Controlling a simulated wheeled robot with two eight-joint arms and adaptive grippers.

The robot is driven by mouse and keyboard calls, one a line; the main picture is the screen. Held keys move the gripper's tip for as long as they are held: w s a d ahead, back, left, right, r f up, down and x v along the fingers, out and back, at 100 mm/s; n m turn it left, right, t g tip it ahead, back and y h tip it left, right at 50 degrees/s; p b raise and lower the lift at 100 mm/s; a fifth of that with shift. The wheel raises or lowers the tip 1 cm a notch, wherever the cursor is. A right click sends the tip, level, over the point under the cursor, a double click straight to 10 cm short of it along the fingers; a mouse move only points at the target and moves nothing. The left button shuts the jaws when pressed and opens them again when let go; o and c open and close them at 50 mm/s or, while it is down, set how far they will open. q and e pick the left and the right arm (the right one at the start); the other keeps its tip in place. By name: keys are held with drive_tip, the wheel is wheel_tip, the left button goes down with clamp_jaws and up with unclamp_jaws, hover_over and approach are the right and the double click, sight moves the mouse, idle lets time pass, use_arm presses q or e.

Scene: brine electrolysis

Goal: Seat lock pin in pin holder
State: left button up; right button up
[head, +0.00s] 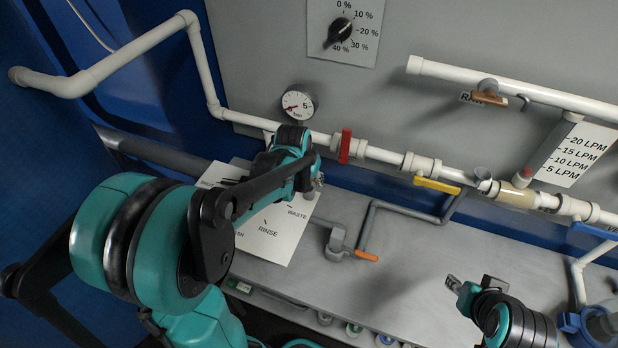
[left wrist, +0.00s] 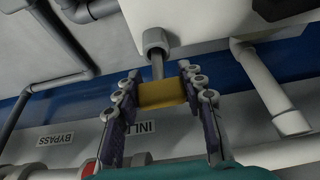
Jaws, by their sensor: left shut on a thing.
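In the left wrist view, my left gripper (left wrist: 162,96) is shut on a yellow block (left wrist: 161,94), which looks like the grip of the lock pin. A thin grey shaft (left wrist: 157,68) runs from it to a grey round collar (left wrist: 155,41), probably the pin holder. The shaft's far end meets or enters the collar's mouth; I cannot tell how deep. In the head view my left gripper (head: 316,181) is near the pipe wall, and the pin is too small or hidden to make out. My right gripper (head: 453,284) is over the grey bench, apart from the pipes; its opening is unclear.
A white pipe with a red valve handle (head: 345,146) and a yellow handle (head: 437,186) runs along the panel. A pressure gauge (head: 299,103) is just above my left gripper. A label sheet (head: 272,232) lies below. A grey pipe with an orange handle (head: 367,256) crosses the bench.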

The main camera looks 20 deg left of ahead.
use_arm(q)
drive_tip(key=shift+f, duration=0.25)
drive_tip(key=o, duration=1.2)
drive_tip(key=shift+r, duration=0.1)
drive_tip(key=v, duration=1.2)
